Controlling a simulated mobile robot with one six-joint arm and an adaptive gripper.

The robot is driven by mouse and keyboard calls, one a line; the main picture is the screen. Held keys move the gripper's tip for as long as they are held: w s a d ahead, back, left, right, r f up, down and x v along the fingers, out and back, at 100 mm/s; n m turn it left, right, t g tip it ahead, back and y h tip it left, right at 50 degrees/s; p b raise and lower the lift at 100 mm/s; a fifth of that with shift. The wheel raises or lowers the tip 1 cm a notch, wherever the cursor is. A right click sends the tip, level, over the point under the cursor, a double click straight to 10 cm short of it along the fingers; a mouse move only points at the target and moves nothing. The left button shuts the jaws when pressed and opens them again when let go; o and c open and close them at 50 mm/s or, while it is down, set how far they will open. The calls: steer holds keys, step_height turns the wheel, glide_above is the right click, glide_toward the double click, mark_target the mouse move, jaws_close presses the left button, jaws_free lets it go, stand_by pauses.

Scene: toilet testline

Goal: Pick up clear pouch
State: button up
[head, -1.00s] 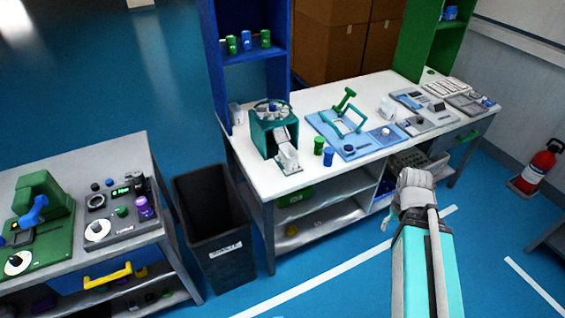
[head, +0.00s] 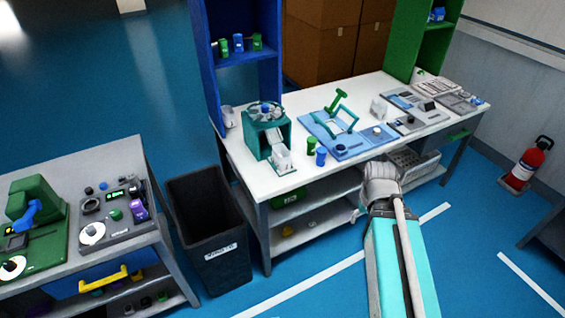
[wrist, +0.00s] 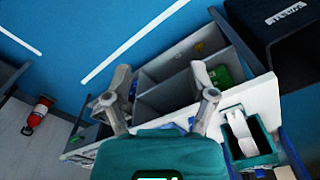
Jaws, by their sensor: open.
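I cannot pick out the clear pouch for certain. A small pale, translucent-looking item (head: 379,108) stands on the white workbench (head: 250,182), right of the light blue tray. Another pale item (head: 228,116) is at the bench's back left, by the blue shelf. My gripper (wrist: 160,70) is open in the wrist view, with nothing between its fingers. It is at the bench's front side, with the lower shelves behind it in the wrist view. In the head view my arm's end is in front of the bench, right of the middle, and the fingers are mostly hidden.
A teal holder (head: 266,135) with a white piece, green and blue cans (head: 316,153) and a light blue tray (head: 345,142) sit on the bench. A black bin (head: 207,225) stands left of it. A fire extinguisher (head: 527,165) is at right. The floor in front is clear.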

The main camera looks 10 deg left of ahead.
steer(key=shift+o, duration=0.9)
steer(key=shift+w+a+f, duration=0.2)
steer(key=shift+f, duration=0.1)
steer(key=m+t+y+b, duration=1)
steer(key=m+t+b, duration=0.5)
steer(key=m+b, duration=1.75)
glide_toward(286, 164)
steer(key=s+d+n+b, duration=0.1)
steer(key=n+b, duration=0.3)
steer(key=shift+s+d+m, duration=0.2)
steer(key=shift+m, duration=0.05)
steer(key=shift+x, duration=4.35)
steer(key=shift+a+f, duration=0.1)
